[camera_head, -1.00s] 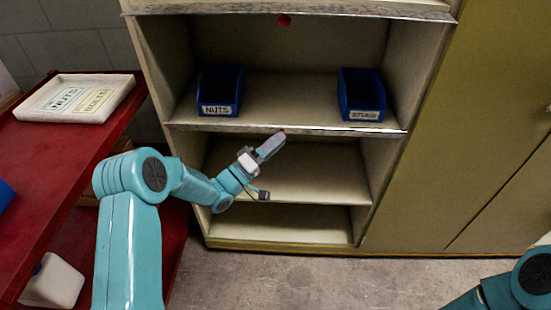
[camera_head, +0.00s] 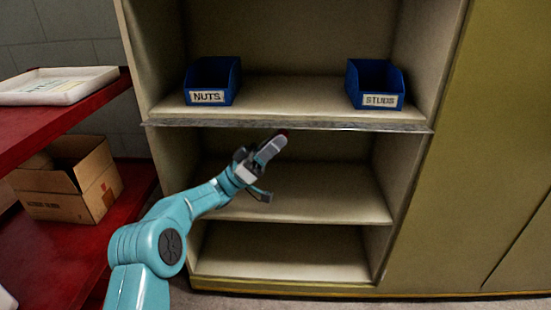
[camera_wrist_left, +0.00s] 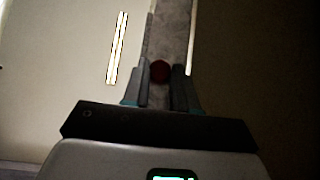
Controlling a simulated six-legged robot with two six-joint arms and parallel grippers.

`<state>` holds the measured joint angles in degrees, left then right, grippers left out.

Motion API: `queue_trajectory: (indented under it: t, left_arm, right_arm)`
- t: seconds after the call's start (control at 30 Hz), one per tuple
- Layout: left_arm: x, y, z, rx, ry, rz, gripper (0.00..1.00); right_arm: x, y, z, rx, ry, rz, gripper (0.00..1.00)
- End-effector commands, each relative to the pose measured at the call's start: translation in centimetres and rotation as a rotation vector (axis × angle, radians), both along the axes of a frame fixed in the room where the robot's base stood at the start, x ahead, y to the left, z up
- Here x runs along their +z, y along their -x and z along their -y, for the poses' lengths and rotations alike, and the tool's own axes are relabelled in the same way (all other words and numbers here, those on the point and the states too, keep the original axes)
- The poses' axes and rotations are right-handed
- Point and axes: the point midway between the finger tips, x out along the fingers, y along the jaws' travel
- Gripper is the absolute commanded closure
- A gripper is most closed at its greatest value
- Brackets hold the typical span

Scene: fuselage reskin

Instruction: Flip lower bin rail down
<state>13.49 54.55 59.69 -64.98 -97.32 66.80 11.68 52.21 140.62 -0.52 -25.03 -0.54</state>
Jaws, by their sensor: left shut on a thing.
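The lower bin rail (camera_head: 350,126) is a long grey metal strip along the front edge of the shelf that holds the blue bins. It does not rise in front of the bins in the head view. My left gripper (camera_head: 274,146) is at the middle of the rail, just under it, pointing up and right. In the left wrist view, a round red knob (camera_wrist_left: 160,71) sits between the two fingers, against the grey rail (camera_wrist_left: 168,30). The left gripper (camera_wrist_left: 160,85) is shut on this knob. The fingers hide most of the knob in the head view. My right gripper is out of view.
A blue NUTS bin (camera_head: 212,82) and a blue STUDS bin (camera_head: 376,85) stand on the shelf above the rail. Two empty shelf bays lie below. A red cart (camera_head: 60,245) with a cardboard box (camera_head: 70,180) and white tray (camera_head: 55,86) stands left.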

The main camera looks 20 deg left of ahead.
Motion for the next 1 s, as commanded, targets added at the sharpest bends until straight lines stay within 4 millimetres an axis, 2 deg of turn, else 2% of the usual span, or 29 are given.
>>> queue_trajectory:
  t: [0.07,0.43,1.0]
  left_arm:
    - [-0.45,-0.36,-0.15,0.006,-0.01,0.041,1.0]
    - [-0.36,-0.89,-0.36,0.01,-0.047,0.171,1.0]
    - [-0.43,-0.84,-0.38,0.009,-0.055,0.197,1.0]
  right_arm:
    - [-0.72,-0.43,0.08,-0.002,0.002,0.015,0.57]
    - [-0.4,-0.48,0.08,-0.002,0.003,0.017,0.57]
    - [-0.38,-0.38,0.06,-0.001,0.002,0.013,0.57]
